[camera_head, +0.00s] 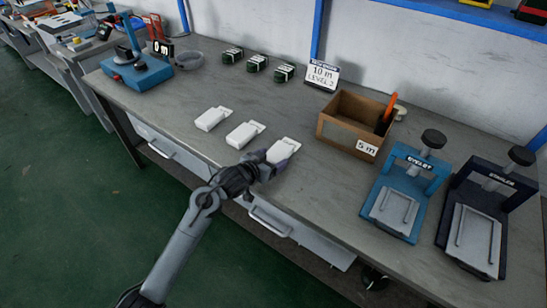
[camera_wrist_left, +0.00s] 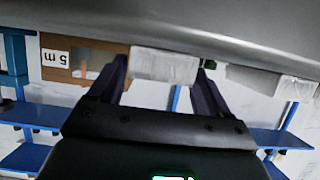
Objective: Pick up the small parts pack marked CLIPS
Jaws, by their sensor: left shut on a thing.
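Three white packs stand in a row near the front edge of the workbench: a left one (camera_head: 212,118), a middle one (camera_head: 244,134) and a right one (camera_head: 284,150). No CLIPS marking can be read on any of them. My left gripper (camera_head: 266,166) is shut on the right pack, with one finger on each side. The left wrist view shows this pack (camera_wrist_left: 165,66) between the fingers, close to the bench top; I cannot tell whether it touches. Another white pack (camera_wrist_left: 268,81) is beside it there. My right gripper is not in view.
A wooden box (camera_head: 340,136) marked 5 m stands to the right, with blue (camera_head: 397,203) and dark (camera_head: 476,230) presses beyond it.

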